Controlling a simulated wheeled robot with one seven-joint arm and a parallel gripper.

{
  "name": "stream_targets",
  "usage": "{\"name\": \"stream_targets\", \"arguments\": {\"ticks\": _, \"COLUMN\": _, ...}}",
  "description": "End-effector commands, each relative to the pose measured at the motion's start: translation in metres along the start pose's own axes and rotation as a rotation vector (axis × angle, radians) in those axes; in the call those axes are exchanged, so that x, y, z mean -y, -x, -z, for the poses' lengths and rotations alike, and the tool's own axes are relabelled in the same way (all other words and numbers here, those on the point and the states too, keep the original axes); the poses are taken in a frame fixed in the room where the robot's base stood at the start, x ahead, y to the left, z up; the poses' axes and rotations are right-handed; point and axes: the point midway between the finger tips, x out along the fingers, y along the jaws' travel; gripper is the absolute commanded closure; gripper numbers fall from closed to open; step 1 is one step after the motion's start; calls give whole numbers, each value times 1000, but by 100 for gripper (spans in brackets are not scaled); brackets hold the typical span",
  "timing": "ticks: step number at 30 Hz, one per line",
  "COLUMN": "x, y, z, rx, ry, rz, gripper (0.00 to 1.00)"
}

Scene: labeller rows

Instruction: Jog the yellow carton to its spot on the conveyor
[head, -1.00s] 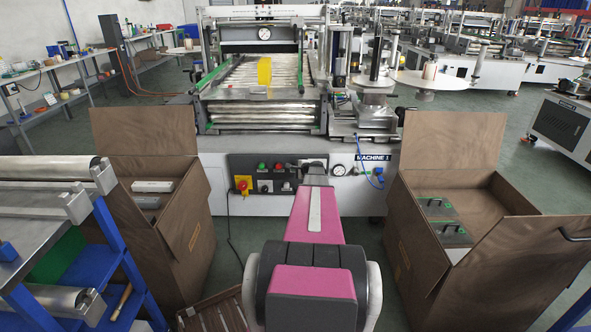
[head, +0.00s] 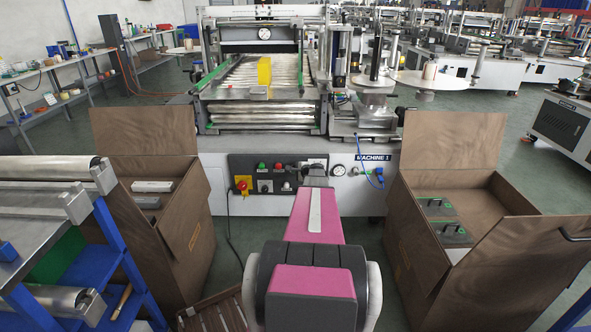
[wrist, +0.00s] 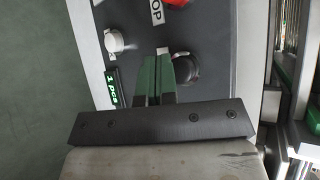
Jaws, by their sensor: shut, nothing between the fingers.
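The yellow carton (head: 264,72) stands upright on the roller conveyor (head: 235,75) of Machine 1, near the front end of the rollers. My arm reaches forward to the control panel (head: 248,164) on the machine's front, well below the carton. In the wrist view my gripper (wrist: 158,62) is shut and empty, its fingertips over the panel. A round black button (wrist: 186,68) is just right of the fingertips; I cannot tell whether they touch it. A white knob (wrist: 113,40) and a lit green display (wrist: 112,88) are to their left. In the head view my fingers are hidden by my arm.
A red stop button on a yellow base (head: 242,184) sits at the panel's lower left. Open brown boxes stand left (head: 185,225) and right (head: 425,265) of my arm. A blue-framed roller table (head: 110,235) is at the near left. A gauge (head: 338,170) is right of the panel.

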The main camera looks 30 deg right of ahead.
Motion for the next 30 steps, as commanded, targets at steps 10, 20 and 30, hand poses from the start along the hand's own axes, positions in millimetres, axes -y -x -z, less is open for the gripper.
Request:
{"name": "stream_targets", "arguments": {"ticks": 10, "x": -5, "y": 8, "z": -6, "rx": 0, "ry": 0, "rz": 0, "gripper": 100}}
{"name": "stream_targets", "arguments": {"ticks": 20, "x": -20, "y": 28, "z": -20, "rx": 0, "ry": -1, "rz": 0, "gripper": 100}}
{"name": "stream_targets", "arguments": {"ticks": 30, "x": -25, "y": 35, "z": -26, "rx": 0, "ry": 0, "rz": 0, "gripper": 100}}
